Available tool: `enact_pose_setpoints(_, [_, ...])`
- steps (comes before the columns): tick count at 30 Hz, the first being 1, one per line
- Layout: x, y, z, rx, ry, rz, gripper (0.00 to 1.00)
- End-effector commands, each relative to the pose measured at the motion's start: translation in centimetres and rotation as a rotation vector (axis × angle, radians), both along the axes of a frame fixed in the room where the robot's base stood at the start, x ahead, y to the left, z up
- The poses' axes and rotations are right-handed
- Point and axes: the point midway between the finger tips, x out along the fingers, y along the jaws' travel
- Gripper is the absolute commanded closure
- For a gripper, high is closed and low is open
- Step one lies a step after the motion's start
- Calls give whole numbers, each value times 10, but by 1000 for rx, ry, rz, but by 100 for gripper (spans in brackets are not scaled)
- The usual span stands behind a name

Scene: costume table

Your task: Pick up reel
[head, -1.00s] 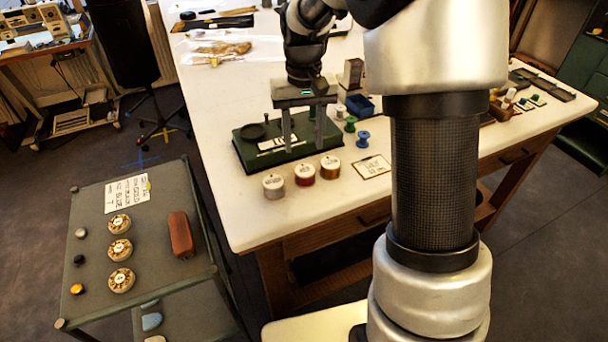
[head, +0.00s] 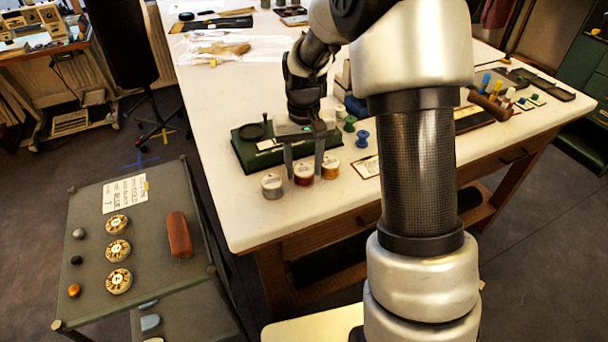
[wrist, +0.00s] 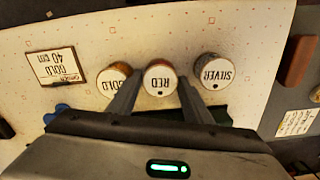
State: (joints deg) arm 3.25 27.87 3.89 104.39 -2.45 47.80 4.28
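Three reels with round white labels stand in a row near the table's front edge: a silver one (head: 272,187), a red one (head: 304,175) and a gold one (head: 331,168). In the wrist view the labels read SILVER (wrist: 216,72), RED (wrist: 160,78) and GOLD (wrist: 117,80), upside down. My gripper (head: 305,165) is open, its fingers pointing down close to the red reel. In the wrist view its two fingers (wrist: 160,92) appear on either side of the red reel, with nothing held. I cannot tell whether they touch it.
A card reading GOLD 40 cm (wrist: 56,67) lies beside the gold reel. A green device (head: 250,154) stands behind the reels. Blue (head: 362,140) and green (head: 350,123) spools stand behind to the right. A grey trolley (head: 150,240) stands at left, holding several items. The left table front is clear.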

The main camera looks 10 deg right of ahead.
Motion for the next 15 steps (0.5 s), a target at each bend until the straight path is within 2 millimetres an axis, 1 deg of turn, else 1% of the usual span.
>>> enact_pose_setpoints(1, [0, 0, 0, 0, 0, 0, 64])
enact_pose_setpoints(4, [0, 0, 0, 0, 0, 0, 81])
enact_pose_setpoints(11, [0, 0, 1, 0, -1, 0, 82])
enact_pose_setpoints(14, [1, 0, 8, 0, -3, 0, 82])
enact_pose_setpoints(15, [1, 0, 14, 0, -2, 0, 82])
